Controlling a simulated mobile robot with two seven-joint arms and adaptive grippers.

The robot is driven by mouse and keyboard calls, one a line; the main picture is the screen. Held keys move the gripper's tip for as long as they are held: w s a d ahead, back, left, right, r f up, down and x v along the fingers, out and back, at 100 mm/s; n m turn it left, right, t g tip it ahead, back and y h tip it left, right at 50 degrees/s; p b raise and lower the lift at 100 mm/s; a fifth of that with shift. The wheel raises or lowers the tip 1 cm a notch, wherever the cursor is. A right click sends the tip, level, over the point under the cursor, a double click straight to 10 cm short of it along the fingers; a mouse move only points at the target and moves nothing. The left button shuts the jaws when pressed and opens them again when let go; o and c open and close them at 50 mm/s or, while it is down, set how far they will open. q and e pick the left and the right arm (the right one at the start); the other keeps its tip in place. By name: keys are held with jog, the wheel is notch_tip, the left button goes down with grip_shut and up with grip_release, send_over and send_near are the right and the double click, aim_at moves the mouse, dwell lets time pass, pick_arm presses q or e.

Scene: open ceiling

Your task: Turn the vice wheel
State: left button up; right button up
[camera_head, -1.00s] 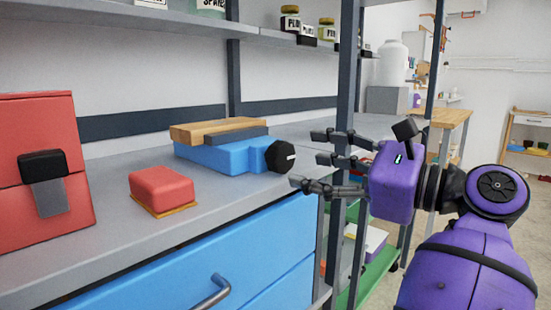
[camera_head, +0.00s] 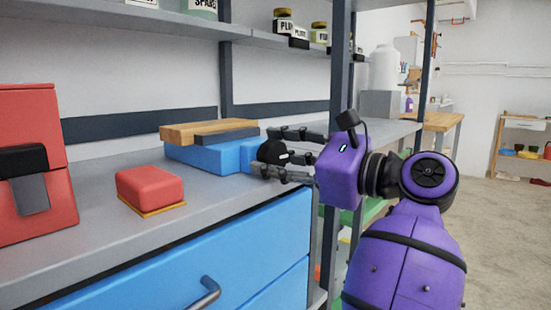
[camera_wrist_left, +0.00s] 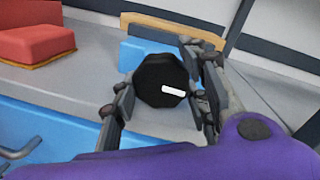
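The vice is a blue body (camera_head: 217,157) with a wooden block (camera_head: 203,131) on top, on the grey workbench. Its black, many-sided wheel (camera_head: 272,153) with a white mark faces the front right. In the left wrist view the wheel (camera_wrist_left: 160,82) is in the middle, its white mark at lower right. My left gripper (camera_head: 268,151) is at the wheel, with fingers on either side of it. In the wrist view the gripper (camera_wrist_left: 160,98) looks open, with a gap on the left side and the right fingers close to the rim. My right gripper is not in view.
A red block (camera_head: 150,188) sits on the bench left of the vice, and a red box (camera_head: 32,165) stands farther left. A blue drawer (camera_head: 215,262) with a grey handle is below. A dark shelf post (camera_head: 340,70) rises behind my gripper. Jars stand on the shelf above.

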pick_arm(q)
jog(key=c, duration=0.4)
jog(key=shift+o, duration=0.2)
jog(key=shift+s+r+m+p, duration=0.1)
jog(key=shift+m+p, duration=0.5)
jog(key=shift+p, duration=0.45)
jog(key=shift+f, duration=0.2)
jog(key=o, duration=1)
jog(key=shift+a, duration=0.1)
jog(key=shift+o, duration=0.7)
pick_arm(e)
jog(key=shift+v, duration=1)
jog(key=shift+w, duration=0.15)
pick_arm(q)
jog(key=v, duration=1.2)
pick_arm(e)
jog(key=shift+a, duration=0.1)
